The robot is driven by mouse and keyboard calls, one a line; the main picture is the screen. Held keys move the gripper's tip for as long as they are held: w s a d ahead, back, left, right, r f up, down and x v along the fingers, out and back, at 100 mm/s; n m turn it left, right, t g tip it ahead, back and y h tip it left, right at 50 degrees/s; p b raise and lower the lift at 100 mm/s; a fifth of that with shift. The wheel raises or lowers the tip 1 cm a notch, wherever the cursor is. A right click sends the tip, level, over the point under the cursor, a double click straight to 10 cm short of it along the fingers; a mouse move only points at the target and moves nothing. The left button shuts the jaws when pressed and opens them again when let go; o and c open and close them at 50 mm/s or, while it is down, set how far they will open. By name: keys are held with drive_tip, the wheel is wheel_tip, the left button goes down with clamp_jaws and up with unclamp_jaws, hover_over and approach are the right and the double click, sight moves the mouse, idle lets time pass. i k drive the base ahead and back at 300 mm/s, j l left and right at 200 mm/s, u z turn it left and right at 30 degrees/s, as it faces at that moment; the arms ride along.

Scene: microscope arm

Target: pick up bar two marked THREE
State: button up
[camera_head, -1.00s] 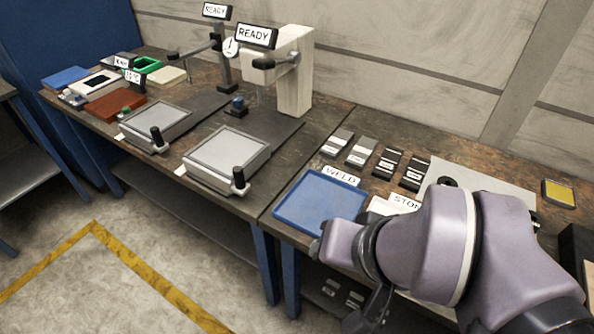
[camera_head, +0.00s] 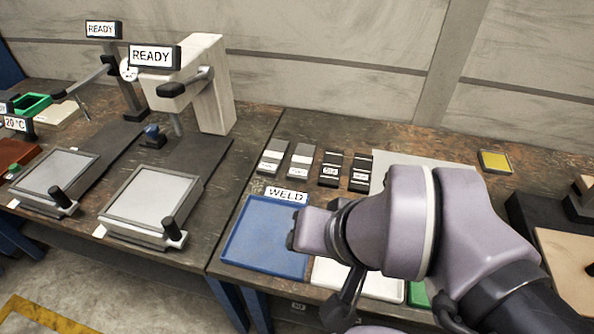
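Several small bars lie in a row on the right workbench, at the back behind a blue tray. From left to right they are a grey bar (camera_head: 272,157), a second grey bar (camera_head: 301,160), a black bar (camera_head: 331,169) and a second black bar (camera_head: 361,172). Each has a small white label whose writing is too small to read, so I cannot tell which is marked THREE. My arm reaches in from the lower right, in front of the bars and apart from them. A dark part that looks like my gripper (camera_head: 346,303) hangs below the wrist, mostly hidden; its fingers are unclear.
The blue tray (camera_head: 262,238) with a WELD sign (camera_head: 286,195) is empty. A white tray (camera_head: 335,276) is partly behind my arm. A grey sheet (camera_head: 410,165) and a yellow pad (camera_head: 495,161) lie to the right. Two instruments with READY signs (camera_head: 151,56) stand left.

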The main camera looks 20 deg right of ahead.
sight(269, 165)
drive_tip(key=i+j+z, duration=0.15)
drive_tip(key=j+z, duration=0.3)
drive_tip(key=i+j+z, duration=0.1)
drive_tip(key=j+z, duration=0.25)
drive_tip(key=z, duration=0.15)
